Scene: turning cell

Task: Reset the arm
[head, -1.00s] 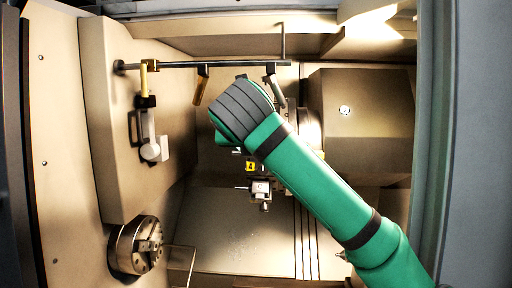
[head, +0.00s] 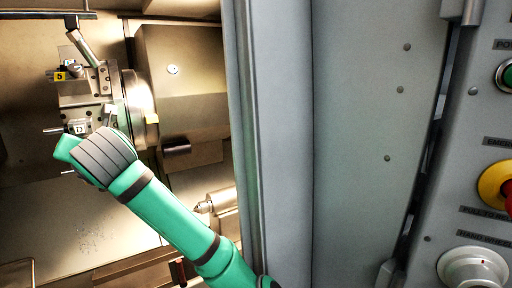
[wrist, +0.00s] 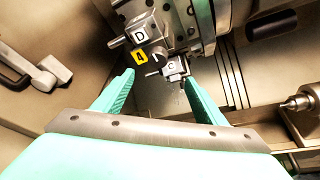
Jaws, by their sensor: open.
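My green arm reaches into the machine in the head view, its wrist in front of the tool turret (head: 85,95). My gripper (wrist: 158,88) shows in the wrist view with its two green fingers spread apart and nothing between them. The turret (wrist: 185,25) is beyond the fingertips, with tool blocks marked D (wrist: 140,37) and C (wrist: 172,67) and a yellow tag 4 (wrist: 140,57). In the head view the fingers are hidden behind my wrist.
A grey door edge and panel (head: 360,140) stand right of the opening. A control panel with a red and yellow stop button (head: 496,188) is at the far right. A pointed tailstock centre (head: 205,206) is low inside the machine; it also shows in the wrist view (wrist: 297,103).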

